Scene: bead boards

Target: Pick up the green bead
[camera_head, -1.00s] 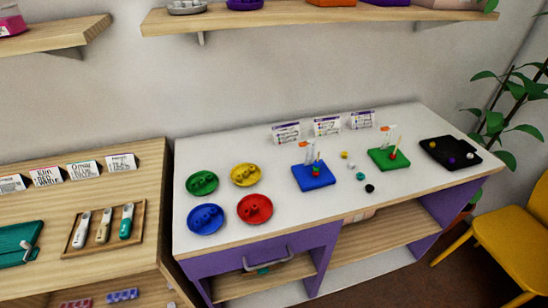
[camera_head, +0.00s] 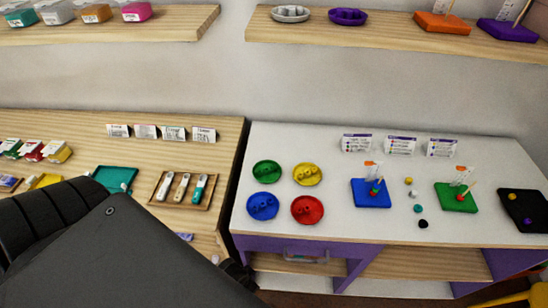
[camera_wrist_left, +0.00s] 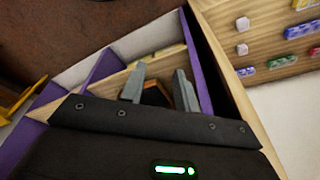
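A small teal-green bead (camera_head: 418,208) lies loose on the white tabletop, between a white bead (camera_head: 416,195) and a black bead (camera_head: 423,223). My right gripper is out of view.
Green (camera_head: 267,172), yellow (camera_head: 307,174), blue (camera_head: 262,206) and red (camera_head: 307,209) dishes stand on the table's left. A black tray (camera_head: 523,210) is at the right. A wooden table (camera_head: 219,150) adjoins on the left. Shelves hang above.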

